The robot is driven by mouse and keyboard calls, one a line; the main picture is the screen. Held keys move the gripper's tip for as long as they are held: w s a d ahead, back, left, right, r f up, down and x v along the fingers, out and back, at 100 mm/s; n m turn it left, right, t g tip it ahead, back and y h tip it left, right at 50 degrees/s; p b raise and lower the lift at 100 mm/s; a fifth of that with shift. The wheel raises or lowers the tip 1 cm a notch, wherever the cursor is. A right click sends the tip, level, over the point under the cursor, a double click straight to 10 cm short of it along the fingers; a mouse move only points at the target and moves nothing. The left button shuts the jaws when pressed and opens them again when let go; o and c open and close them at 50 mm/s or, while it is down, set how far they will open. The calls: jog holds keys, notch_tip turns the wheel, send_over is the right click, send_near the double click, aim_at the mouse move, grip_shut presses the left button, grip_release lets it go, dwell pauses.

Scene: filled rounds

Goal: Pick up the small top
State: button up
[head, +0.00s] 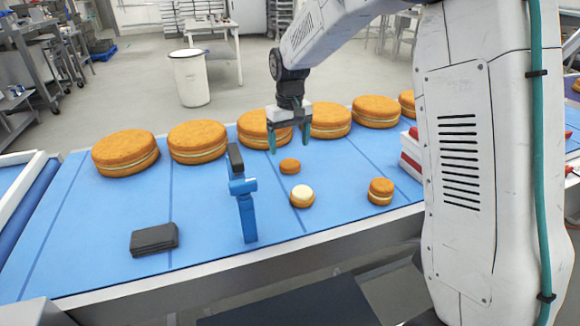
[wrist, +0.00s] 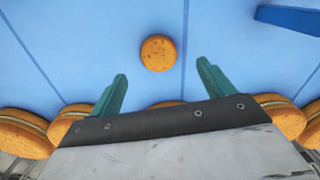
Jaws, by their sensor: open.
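The small top (head: 289,166) is a plain orange-brown round lying flat on the blue belt. In the wrist view the small top (wrist: 158,53) lies ahead of and roughly between my fingertips, apart from both. My gripper (head: 289,147) is open and empty, pointing down above and slightly behind the small top in the head view. Its two green fingers also show in the wrist view (wrist: 162,70). A small base (head: 302,197) with pale cream on top sits just in front of the small top. A small filled round (head: 381,191) stands to the right.
Several large filled rounds (head: 125,153) stand in a row along the belt's far side, some behind my gripper. A blue post (head: 246,212) with a dark head stands left of the small rounds. Dark stacked slabs (head: 154,239) lie front left.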

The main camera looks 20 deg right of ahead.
aim_at(290, 163)
jog(key=f, duration=0.6)
jog(key=shift+w+d+f, duration=0.1)
jog(key=shift+w+f, duration=0.1)
jog(key=shift+f, duration=0.15)
jog(key=c, duration=0.8)
